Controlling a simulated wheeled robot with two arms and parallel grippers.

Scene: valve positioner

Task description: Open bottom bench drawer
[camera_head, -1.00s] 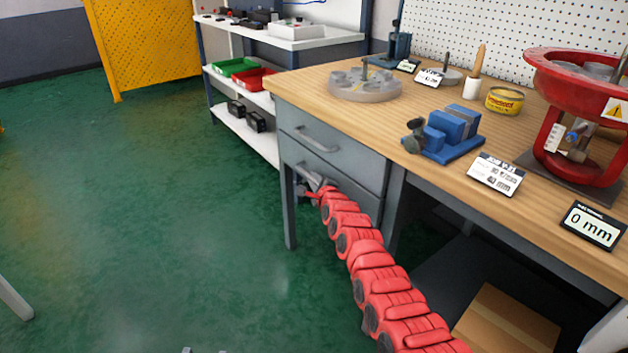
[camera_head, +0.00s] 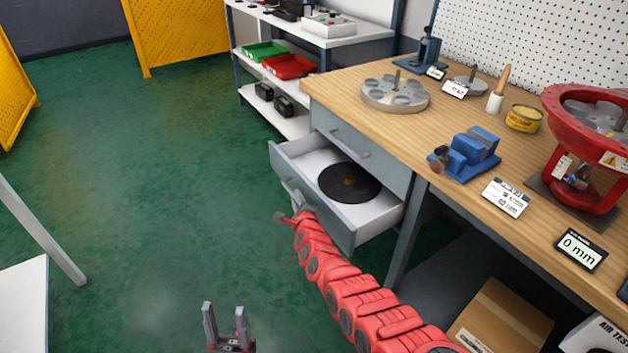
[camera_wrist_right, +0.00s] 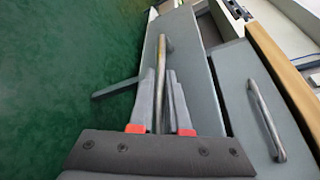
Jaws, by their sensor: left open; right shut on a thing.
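The bottom bench drawer (camera_head: 345,232) is pulled out from under the wooden-topped bench, and a black disc with a brown centre (camera_head: 349,183) lies inside it. My right gripper (camera_head: 290,203) is at the drawer's front. In the right wrist view my right gripper (camera_wrist_right: 160,103) has its fingers on either side of the drawer's bar handle (camera_wrist_right: 163,75), shut on it. The top drawer (camera_head: 350,140) is shut, and its handle (camera_wrist_right: 266,120) shows in the right wrist view. My left gripper (camera_head: 226,322) is open and empty over the floor, at the bottom of the head view.
The benchtop (camera_head: 420,130) holds a blue vise (camera_head: 468,153), a red valve body (camera_head: 585,150), a yellow tin (camera_head: 523,118) and a grey round holder (camera_head: 395,94). A cardboard box (camera_head: 500,322) sits under the bench. A white table (camera_head: 25,300) is at left. The green floor between is clear.

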